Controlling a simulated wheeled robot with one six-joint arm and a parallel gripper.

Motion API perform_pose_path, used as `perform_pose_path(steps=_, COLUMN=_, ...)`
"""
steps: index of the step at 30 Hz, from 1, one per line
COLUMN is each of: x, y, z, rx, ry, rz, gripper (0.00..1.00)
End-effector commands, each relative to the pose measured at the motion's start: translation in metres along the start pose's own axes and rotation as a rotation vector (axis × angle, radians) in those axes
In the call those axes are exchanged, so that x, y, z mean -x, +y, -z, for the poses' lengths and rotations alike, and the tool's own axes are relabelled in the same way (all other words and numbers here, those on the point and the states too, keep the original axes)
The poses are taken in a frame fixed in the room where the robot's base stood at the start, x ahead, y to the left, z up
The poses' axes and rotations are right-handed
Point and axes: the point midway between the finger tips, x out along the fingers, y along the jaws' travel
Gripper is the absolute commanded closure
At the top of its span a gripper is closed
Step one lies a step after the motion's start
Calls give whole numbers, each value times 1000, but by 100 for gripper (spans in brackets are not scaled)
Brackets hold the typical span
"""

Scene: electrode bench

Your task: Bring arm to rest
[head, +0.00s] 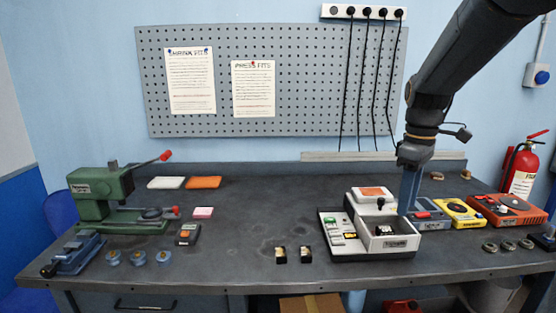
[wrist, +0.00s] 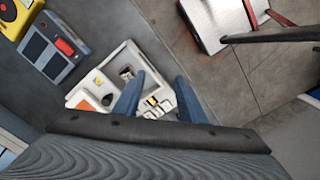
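My arm reaches down from the top right in the head view. My gripper (head: 408,205) points down at the right side of a white-and-black bench device (head: 395,243), overlapping its edge in the picture; I cannot tell whether it touches. In the wrist view my gripper (wrist: 160,78) shows two blue fingers spread apart with nothing held between them. The white device (wrist: 128,50) lies beyond the fingers, with a small dark part in its tray and a yellow-and-black piece among pale blocks.
A grey unit (head: 428,218), a yellow unit (head: 459,213) and an orange unit (head: 507,210) stand right of the device. A green press (head: 105,195) stands at left.

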Motion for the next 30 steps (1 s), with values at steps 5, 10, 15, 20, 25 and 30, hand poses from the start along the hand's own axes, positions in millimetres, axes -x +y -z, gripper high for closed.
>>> perform_pose_path(steps=5, x=-16, y=-17, z=-1, rx=-80, ry=4, rz=-5, gripper=63)
perform_pose_path(steps=10, x=-36, y=-42, z=0, rx=-177, ry=10, rz=-12, gripper=63)
perform_pose_path(steps=15, x=-62, y=-80, z=-1, rx=-312, ry=22, rz=-21, gripper=63)
perform_pose_path(steps=20, x=-95, y=-131, z=-10, rx=-488, ry=40, rz=-29, gripper=63)
perform_pose_path(steps=25, x=-128, y=-187, z=-27, rx=-690, ry=66, rz=-33, gripper=63)
perform_pose_path(steps=30, x=-140, y=-210, z=-36, rx=-787, ry=82, rz=-34, gripper=63)
